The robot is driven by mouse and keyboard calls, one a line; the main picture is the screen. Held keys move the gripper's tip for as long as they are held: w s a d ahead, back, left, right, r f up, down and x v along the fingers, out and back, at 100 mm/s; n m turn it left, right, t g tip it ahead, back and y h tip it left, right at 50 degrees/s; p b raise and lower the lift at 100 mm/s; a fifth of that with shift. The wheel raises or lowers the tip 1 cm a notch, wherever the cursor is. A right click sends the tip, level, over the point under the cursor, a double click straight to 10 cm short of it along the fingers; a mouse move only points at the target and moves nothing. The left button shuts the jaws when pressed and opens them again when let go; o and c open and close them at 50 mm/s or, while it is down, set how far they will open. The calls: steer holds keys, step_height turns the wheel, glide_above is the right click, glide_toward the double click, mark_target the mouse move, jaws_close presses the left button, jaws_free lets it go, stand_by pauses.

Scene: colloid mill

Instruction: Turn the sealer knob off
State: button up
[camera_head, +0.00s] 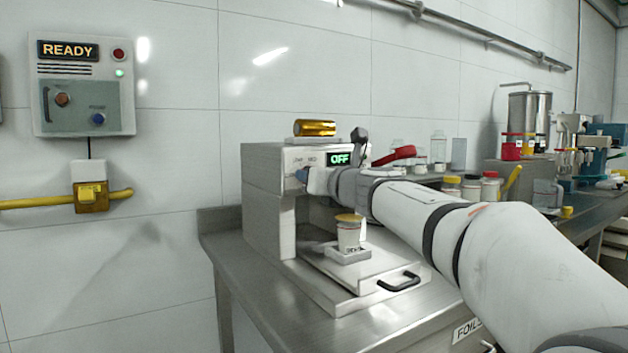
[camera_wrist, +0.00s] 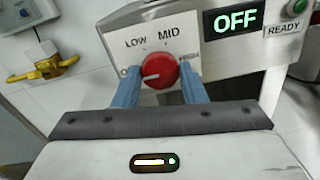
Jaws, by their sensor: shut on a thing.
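The sealer (camera_head: 262,200) is a grey box on the metal bench. Its red knob (camera_wrist: 159,71) shows in the wrist view, with a white pointer line aimed left, toward a label partly hidden by a finger. LOW and MID are printed above the knob. The sealer's display (camera_head: 339,159) reads OFF in green, and it also shows in the wrist view (camera_wrist: 236,20). My gripper (camera_wrist: 160,82) has its blue fingers closed on both sides of the knob. In the head view my gripper (camera_head: 302,175) is at the sealer's front panel and hides the knob.
A jar with a yellow lid (camera_head: 348,232) stands in a holder on the sealer's tray (camera_head: 365,268), below my arm. A gold roll (camera_head: 314,127) lies on top of the sealer. A red-handled lever (camera_head: 398,156) is just right of the display. A wall box (camera_head: 82,84) reads READY.

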steer(key=shift+f, duration=0.15)
steer(key=o, duration=1)
steer(key=v, duration=0.7)
steer(key=shift+s+d+p, duration=0.15)
steer(key=shift+s+p, duration=0.2)
